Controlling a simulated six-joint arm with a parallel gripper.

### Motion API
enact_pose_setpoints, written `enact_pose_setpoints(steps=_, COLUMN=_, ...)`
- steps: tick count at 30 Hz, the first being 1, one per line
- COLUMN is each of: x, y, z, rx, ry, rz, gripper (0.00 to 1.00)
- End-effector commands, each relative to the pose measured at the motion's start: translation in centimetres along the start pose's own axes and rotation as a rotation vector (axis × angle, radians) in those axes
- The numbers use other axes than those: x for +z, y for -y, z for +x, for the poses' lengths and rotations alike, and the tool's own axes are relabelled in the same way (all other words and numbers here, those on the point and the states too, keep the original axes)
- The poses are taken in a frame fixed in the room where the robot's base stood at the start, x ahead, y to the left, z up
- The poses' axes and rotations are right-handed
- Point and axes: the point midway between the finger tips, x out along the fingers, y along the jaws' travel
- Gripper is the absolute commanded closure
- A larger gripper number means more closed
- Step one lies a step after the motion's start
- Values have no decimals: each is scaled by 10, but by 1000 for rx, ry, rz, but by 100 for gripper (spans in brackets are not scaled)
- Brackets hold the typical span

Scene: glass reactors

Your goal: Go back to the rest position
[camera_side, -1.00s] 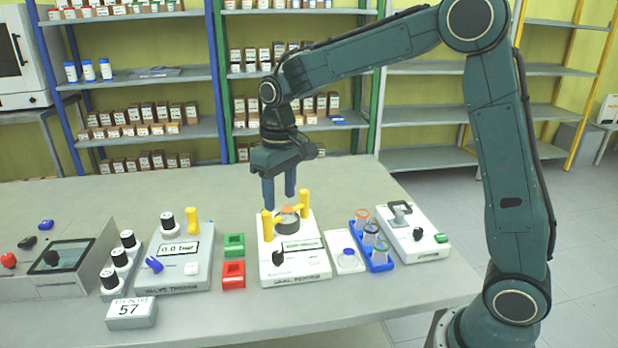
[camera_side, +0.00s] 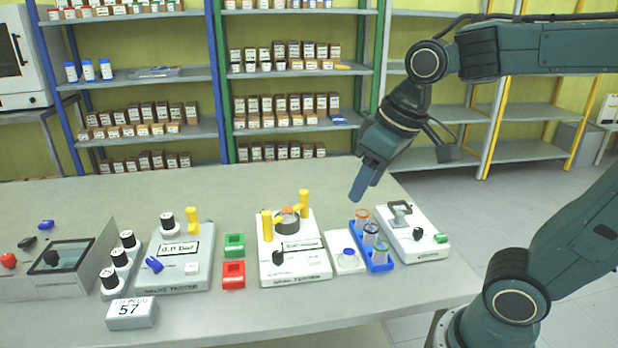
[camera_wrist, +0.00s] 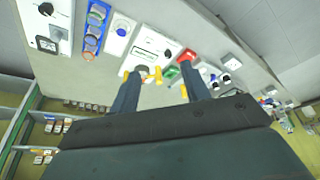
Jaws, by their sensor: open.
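My gripper (camera_side: 365,186) hangs in the air above the back right part of the bench in the side view, tilted down to the left. It holds nothing. In the wrist view its two blue fingers (camera_wrist: 158,92) stand apart with a clear gap between them. Below and left of it in the side view is a white device with two yellow posts and a round orange-topped part (camera_side: 287,222). A blue rack (camera_side: 380,262) of orange- and blue-rimmed glass vials stands below the gripper, apart from it.
A white device (camera_side: 418,240) with a green knob stands right of the rack. Red (camera_side: 233,275) and green (camera_side: 234,245) blocks, a valve box (camera_side: 180,262) and a label block reading 57 (camera_side: 131,313) are further left. Shelves (camera_side: 290,75) line the back wall. The bench's back part is bare.

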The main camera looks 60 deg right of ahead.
Motion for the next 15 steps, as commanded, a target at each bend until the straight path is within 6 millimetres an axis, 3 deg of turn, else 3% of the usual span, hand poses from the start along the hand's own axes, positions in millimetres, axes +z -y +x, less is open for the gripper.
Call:
enact_pose_setpoints(steps=9, x=53, y=-1, z=-10, rx=1, ry=-102, rz=-3, gripper=53)
enact_pose_setpoints(steps=15, x=69, y=-2, z=-9, rx=2, ry=-133, rz=-5, gripper=53)
